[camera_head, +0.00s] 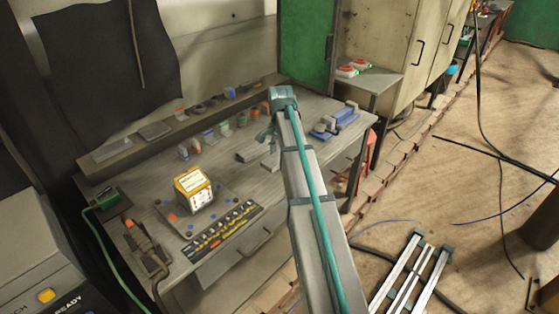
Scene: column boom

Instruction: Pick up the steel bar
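A grey block-like bar (252,151), which looks like the steel bar, lies on the workbench (232,172) near the middle. A second grey piece (271,160) lies close beside it, partly hidden by my arm, and I cannot tell for sure which is the steel bar. My arm reaches up over the bench's right half. My gripper (267,136) hangs small below the teal end of the arm, just beyond the grey pieces in the picture. I cannot make out its fingers or whether it touches anything.
A blue vise-like tool (335,122) is at the right. A back shelf (180,125) holds small items. An aluminium frame (408,275) lies on the floor.

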